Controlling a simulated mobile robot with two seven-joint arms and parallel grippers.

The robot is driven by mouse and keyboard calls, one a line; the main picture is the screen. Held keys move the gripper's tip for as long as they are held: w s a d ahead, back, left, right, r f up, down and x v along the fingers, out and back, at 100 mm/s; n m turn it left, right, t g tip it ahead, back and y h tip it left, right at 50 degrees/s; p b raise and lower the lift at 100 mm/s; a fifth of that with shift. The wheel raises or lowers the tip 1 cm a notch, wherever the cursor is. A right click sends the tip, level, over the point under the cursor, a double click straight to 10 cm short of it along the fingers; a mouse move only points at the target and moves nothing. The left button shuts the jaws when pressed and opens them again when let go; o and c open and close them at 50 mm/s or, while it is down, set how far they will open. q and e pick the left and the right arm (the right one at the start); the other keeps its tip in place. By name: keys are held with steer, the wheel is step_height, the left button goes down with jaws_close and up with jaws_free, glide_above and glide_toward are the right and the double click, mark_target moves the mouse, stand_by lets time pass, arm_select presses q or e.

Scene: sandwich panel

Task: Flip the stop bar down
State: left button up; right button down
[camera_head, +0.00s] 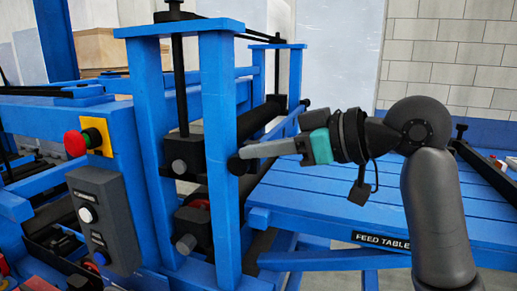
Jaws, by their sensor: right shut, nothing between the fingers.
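My right gripper (243,154) reaches in from the right, its pale fingers closed together and pointing left. The fingertips overlap a round black knob (237,166) at the front blue upright in this view; I cannot tell whether they touch it. A blue bar (283,127) slants back from near this upright to the rear frame, beside a dark roller (262,118). It may be the stop bar, but no label shows that. The gripper hides part of the area behind it. My left gripper is not in view.
The blue slatted feed table (335,205) lies below and right of the gripper, with free room on top. Blue uprights (217,150) stand close at the fingertips. A red stop button (76,142) and grey control box (103,215) are at left.

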arm_select(q)
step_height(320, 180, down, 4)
steer(key=b, duration=0.4)
arm_select(e)
step_height(320, 180, down, 8)
steer(key=shift+f, duration=0.1)
